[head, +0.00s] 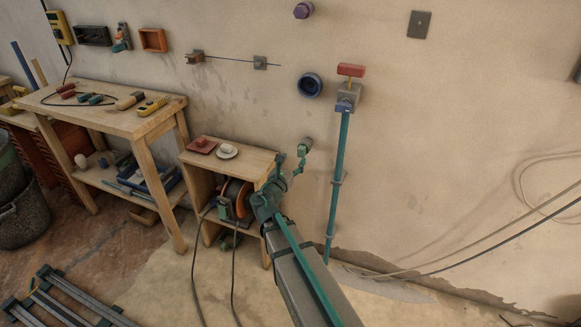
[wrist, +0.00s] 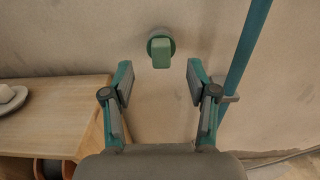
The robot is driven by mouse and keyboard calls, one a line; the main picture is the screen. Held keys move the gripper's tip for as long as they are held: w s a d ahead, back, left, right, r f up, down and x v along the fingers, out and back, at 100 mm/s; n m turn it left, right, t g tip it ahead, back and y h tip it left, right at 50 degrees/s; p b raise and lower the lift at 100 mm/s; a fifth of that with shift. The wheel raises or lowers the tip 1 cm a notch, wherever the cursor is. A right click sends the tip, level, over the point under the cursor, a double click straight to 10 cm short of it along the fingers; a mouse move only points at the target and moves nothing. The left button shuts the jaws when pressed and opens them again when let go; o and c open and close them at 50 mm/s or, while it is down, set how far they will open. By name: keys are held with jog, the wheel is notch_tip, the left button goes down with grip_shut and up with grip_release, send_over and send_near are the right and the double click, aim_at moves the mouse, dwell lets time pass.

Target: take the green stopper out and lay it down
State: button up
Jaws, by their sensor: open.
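The green stopper (head: 306,144) sits in a round fitting on the wall, to the right of the small wooden cabinet. In the wrist view the stopper (wrist: 161,53) is at upper centre, its blocky handle hanging in front of the darker round rim (wrist: 152,42). My gripper (head: 290,162) is in front of the wall, just below and left of the stopper. In the wrist view my gripper (wrist: 159,82) is open and empty. Its two fingers stand apart on either side, below the level of the stopper, and do not appear to touch it.
A teal vertical pipe (head: 339,175) runs down the wall close to the right. The small cabinet (head: 255,160) on the left carries a red dish (head: 201,147) and a white dish (head: 227,152). A workbench with tools (head: 110,118) stands farther left.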

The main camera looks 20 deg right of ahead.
aim_at(300, 150)
jog(key=x, duration=0.8)
jog(key=shift+f, duration=0.1)
grip_shut()
dwell(0.4)
